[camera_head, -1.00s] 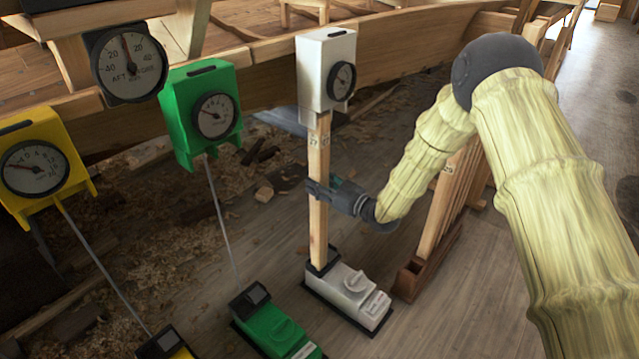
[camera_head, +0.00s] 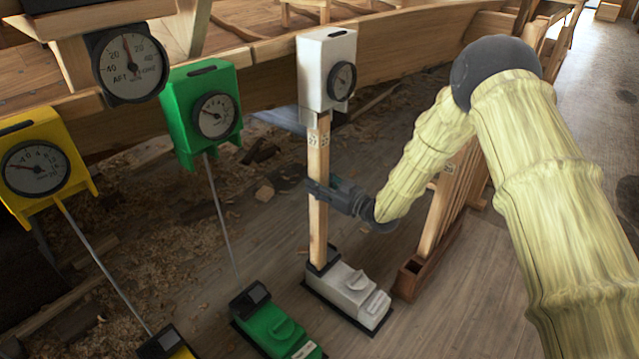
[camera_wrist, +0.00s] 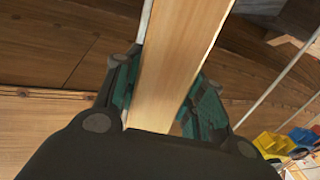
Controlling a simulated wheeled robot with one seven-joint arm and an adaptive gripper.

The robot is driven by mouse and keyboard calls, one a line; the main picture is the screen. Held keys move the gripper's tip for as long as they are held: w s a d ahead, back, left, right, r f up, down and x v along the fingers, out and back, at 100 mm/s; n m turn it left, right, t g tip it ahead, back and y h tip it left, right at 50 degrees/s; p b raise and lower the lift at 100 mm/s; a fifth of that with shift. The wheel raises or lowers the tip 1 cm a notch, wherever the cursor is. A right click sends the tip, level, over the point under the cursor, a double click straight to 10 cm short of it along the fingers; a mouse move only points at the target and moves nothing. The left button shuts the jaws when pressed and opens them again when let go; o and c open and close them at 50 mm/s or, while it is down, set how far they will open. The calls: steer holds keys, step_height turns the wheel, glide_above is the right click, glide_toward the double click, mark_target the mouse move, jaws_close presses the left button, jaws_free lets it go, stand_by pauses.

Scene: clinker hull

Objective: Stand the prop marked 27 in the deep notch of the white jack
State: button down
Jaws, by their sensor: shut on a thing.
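The wooden prop marked 27 (camera_head: 318,220) stands upright between the white gauge box (camera_head: 327,70) above and the white jack (camera_head: 349,296) on the floor. Its foot is at the dark socket at the jack's back end; how deep it sits there I cannot tell. Its top meets the underside of the white gauge box. My gripper (camera_head: 320,190) is shut on the prop around its middle. In the wrist view the prop (camera_wrist: 178,65) runs between the fingers of my gripper (camera_wrist: 160,95).
A green jack (camera_head: 275,328) stands left of the white one, under a green gauge box (camera_head: 201,115). A yellow gauge box (camera_head: 42,165) is at far left. A brown rack (camera_head: 412,280) with several props stands right of the white jack. The hull runs behind.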

steer(key=c, duration=0.8)
jaws_free()
steer(key=shift+f, duration=0.1)
steer(key=v, duration=1.2)
steer(key=shift+d, duration=0.1)
steer(key=shift+p+v, duration=0.75)
steer(key=shift+v, duration=1.6)
steer(key=shift+s, duration=0.1)
